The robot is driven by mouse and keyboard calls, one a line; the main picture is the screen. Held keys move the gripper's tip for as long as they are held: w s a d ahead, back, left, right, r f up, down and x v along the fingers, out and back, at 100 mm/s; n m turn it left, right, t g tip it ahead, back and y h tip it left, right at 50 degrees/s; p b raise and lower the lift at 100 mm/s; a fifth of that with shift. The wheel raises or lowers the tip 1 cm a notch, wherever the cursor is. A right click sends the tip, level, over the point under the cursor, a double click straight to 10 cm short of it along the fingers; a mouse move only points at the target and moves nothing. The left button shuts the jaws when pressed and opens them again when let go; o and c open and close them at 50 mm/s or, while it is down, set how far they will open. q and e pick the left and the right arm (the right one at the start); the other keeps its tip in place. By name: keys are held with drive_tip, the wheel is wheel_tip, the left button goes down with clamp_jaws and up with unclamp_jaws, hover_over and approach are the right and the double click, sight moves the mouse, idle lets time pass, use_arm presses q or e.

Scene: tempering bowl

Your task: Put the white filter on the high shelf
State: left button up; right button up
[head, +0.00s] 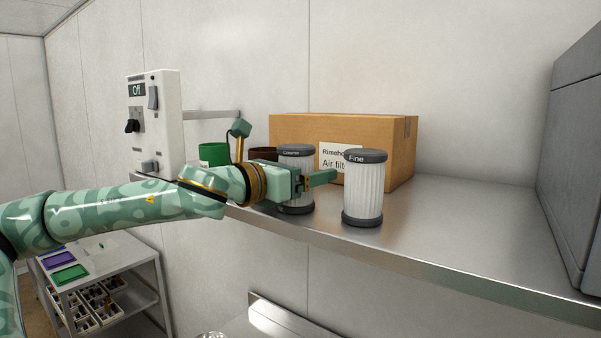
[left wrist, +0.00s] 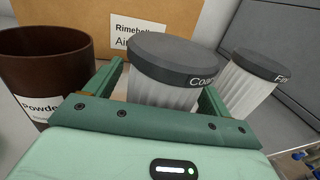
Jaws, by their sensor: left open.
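Two white pleated filters with dark grey caps stand upright on the metal shelf (head: 440,215). The left one, the Coarse filter (head: 295,205), also shows in the left wrist view (left wrist: 160,88). The right one, the Fine filter (head: 363,195), also shows in the left wrist view (left wrist: 243,88). My left gripper (head: 312,179) is open, with its fingers (left wrist: 162,88) on either side of the Coarse filter's body. The arm hides part of that filter in the head view. I cannot tell if either finger touches it. My right gripper is not in view.
A cardboard box (head: 400,160) labelled Air filter stands behind the filters. A brown container (left wrist: 50,70) and a green container (head: 213,153) stand left of them. A grey cabinet (head: 575,150) bounds the shelf's right. The shelf between is clear.

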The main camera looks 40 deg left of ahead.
sight(282, 212)
use_arm(q)
drive_tip(key=shift+r, duration=0.15)
drive_tip(key=s+b, duration=0.2)
drive_tip(key=s, duration=0.1)
drive_tip(key=s+b, duration=0.2)
drive_tip(key=shift+a+f, duration=0.3)
drive_tip(key=s+b, duration=0.2)
drive_tip(key=s, duration=0.5)
drive_tip(key=shift+a+r+b, duration=0.2)
drive_tip(key=shift+r+b, duration=0.1)
